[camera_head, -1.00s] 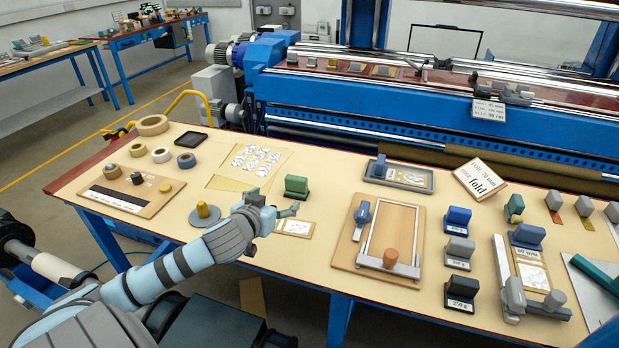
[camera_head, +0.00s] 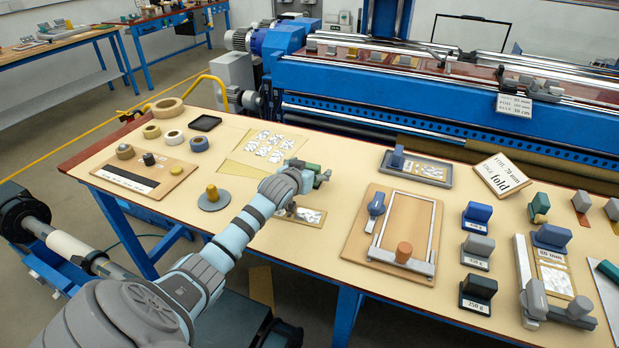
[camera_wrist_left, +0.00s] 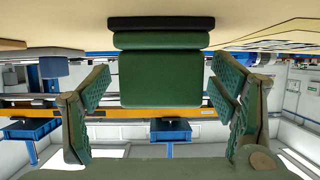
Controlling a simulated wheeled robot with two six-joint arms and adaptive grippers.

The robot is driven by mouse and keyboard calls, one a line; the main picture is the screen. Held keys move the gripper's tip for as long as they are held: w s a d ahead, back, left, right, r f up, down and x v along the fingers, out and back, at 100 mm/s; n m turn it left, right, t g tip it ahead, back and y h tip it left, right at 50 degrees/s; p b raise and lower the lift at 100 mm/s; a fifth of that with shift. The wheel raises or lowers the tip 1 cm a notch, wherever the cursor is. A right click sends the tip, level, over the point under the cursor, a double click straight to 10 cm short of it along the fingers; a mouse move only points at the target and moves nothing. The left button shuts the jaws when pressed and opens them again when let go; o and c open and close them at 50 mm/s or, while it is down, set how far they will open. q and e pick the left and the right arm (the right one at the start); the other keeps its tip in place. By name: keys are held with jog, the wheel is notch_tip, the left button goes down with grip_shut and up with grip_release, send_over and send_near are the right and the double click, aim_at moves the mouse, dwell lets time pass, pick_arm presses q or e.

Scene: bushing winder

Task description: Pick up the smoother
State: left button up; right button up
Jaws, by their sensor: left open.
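A dark green block with a black base, which I take to be the smoother, is partly hidden behind my left gripper (camera_head: 312,176) in the head view. In the left wrist view the green block (camera_wrist_left: 160,80) fills the middle, with the tabletop at the top of the picture. The open green-padded fingers of my left gripper (camera_wrist_left: 160,95) stand left and right of the block, with a gap on each side. They do not visibly touch it. My right gripper is not in view.
A foil card (camera_head: 299,216) lies just in front of the gripper on the table (camera_head: 270,245). A disc with a yellow knob (camera_head: 212,198) stands to the left. A wooden board with a metal frame (camera_head: 358,240) lies to the right. A blue machine (camera_head: 400,95) stands behind.

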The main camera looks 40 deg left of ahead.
pick_arm(q)
jog(key=shift+s+r, duration=0.1)
jog(key=shift+c, duration=0.4)
jog(key=c, duration=1.3)
jog(key=shift+r, duration=0.15)
